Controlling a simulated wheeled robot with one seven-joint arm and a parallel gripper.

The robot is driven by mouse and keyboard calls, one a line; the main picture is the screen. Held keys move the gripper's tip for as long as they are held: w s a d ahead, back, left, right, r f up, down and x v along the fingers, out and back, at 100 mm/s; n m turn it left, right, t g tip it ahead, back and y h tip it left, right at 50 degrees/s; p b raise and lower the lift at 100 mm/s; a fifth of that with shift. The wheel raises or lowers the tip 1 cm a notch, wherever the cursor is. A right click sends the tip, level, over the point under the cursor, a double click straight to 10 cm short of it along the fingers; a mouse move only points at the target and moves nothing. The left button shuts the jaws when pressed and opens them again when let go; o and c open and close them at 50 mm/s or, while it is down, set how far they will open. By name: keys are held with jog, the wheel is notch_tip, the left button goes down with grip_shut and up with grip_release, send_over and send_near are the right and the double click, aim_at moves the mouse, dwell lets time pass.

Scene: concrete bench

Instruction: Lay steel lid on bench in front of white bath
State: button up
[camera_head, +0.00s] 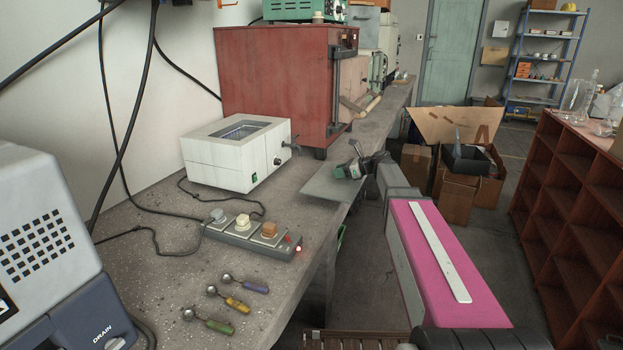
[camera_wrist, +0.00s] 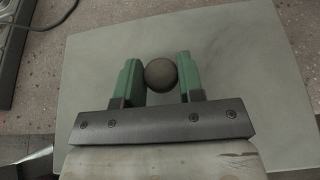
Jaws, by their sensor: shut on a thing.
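The steel lid (camera_head: 322,188) is a thin flat grey plate, roughly level, at the right edge of the bench, to the right of the white bath. In the wrist view the lid (camera_wrist: 225,65) fills most of the picture, with a round dark knob (camera_wrist: 161,74) in its middle. My gripper (camera_head: 352,171) has its green fingers (camera_wrist: 160,78) on both sides of the knob and is shut on it. I cannot tell whether the lid touches the bench. The white bath (camera_head: 222,165) stands behind on the bench, its top opening uncovered.
A power strip (camera_head: 252,238) with several plugs lies on the bench (camera_head: 165,270) in front of the bath. Several measuring spoons (camera_head: 232,303) lie nearer. A red oven (camera_head: 275,85) stands behind the bath. A grey machine (camera_head: 50,240) is at left. Bare bench lies between strip and lid.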

jog(key=w+a, duration=0.1)
jog(key=a, duration=0.2)
jog(key=w+a, duration=0.1)
jog(key=a, duration=0.2)
jog(key=w+a, duration=0.1)
jog(key=a, duration=0.3)
jog(key=shift+w, duration=0.35)
jog(key=shift+w+a+f, duration=0.1)
jog(key=shift+a+f, duration=0.15)
jog(key=shift+f, duration=0.65)
jog(key=shift+w+a+f, duration=0.1)
jog(key=shift+a+f, duration=0.15)
jog(key=shift+f, duration=0.6)
jog(key=o, duration=1.1)
jog(key=shift+f, duration=0.15)
jog(key=v, duration=1.2)
